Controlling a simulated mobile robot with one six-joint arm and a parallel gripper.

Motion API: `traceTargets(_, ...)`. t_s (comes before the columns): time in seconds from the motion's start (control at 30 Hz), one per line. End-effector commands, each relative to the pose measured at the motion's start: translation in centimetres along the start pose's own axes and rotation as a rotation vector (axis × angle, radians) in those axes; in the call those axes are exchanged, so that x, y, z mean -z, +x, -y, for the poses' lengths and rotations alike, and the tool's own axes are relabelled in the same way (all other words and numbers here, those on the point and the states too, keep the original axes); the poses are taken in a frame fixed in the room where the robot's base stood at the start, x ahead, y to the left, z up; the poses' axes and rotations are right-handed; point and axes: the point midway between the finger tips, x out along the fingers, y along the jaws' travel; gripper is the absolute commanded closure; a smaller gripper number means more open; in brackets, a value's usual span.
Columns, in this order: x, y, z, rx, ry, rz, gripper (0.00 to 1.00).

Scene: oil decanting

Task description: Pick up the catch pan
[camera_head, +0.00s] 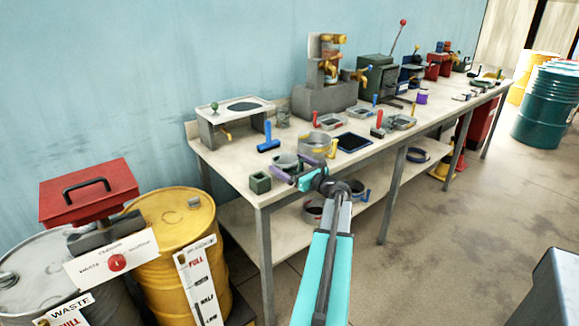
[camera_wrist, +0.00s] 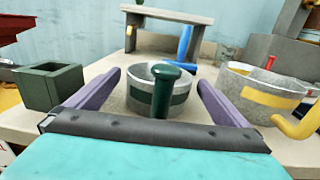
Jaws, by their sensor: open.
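A round grey metal pan with a dark green band and an upright green handle, the likely catch pan (camera_wrist: 137,93), stands upright on the workbench. It also shows in the head view (camera_head: 284,160), partly behind my gripper. My gripper (camera_wrist: 159,78) is open, its two purple fingers spread on either side of this pan. The green handle (camera_wrist: 163,88) points toward me, between the fingers. The fingers look apart from the pan's wall. The pan's lower near side is partly hidden by the handle and my gripper.
A larger yellow-banded pan (camera_wrist: 263,88) with a yellow handle stands close on the right. A small green open box (camera_wrist: 52,86) is on the left. A grey stand (camera_head: 232,118) and blue T-shaped tool (camera_head: 268,137) are behind. The workbench's (camera_head: 222,165) near edge is close.

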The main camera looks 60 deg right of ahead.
Motion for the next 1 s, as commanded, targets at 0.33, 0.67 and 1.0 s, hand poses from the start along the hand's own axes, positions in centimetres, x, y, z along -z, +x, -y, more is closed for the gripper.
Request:
traceTargets(0.33, 0.01, 1.03, -0.07, 0.000, 0.000, 0.000, 0.00)
traceTargets(0.67, 0.00, 1.03, -0.10, -0.001, 0.000, 0.000, 0.00)
traceTargets(1.0, -0.05, 1.05, -0.13, -0.001, 0.000, 0.000, 0.47)
